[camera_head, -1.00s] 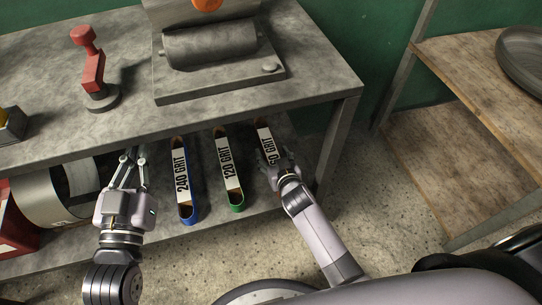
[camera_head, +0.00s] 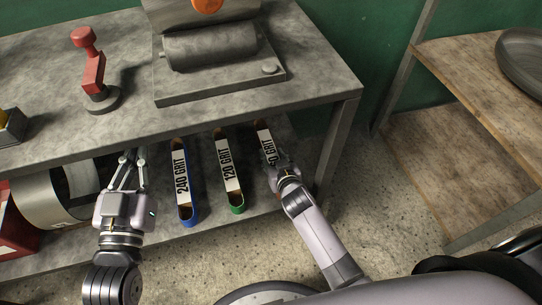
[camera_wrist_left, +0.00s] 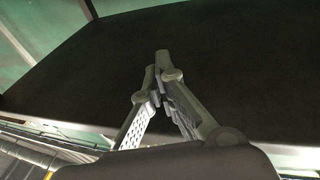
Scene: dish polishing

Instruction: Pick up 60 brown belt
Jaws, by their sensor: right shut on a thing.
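The brown 60 grit belt (camera_head: 264,137) is on the lower shelf under the workbench, the rightmost of a row of labelled belts. Its white label faces up and is partly hidden by my right gripper (camera_head: 279,162). The right gripper is shut on the belt's near part. My left gripper (camera_head: 131,160) is at the front of the lower shelf, left of the belts. In the left wrist view its fingertips (camera_wrist_left: 157,66) come together with nothing between them.
The 120 grit belt (camera_head: 226,164), with a green end, and the 240 grit belt (camera_head: 182,174), with a blue end, lie to the left. The workbench top (camera_head: 310,75) overhangs the shelf, and its leg (camera_head: 328,150) is close right of my right gripper. A wooden rack (camera_head: 445,160) stands right.

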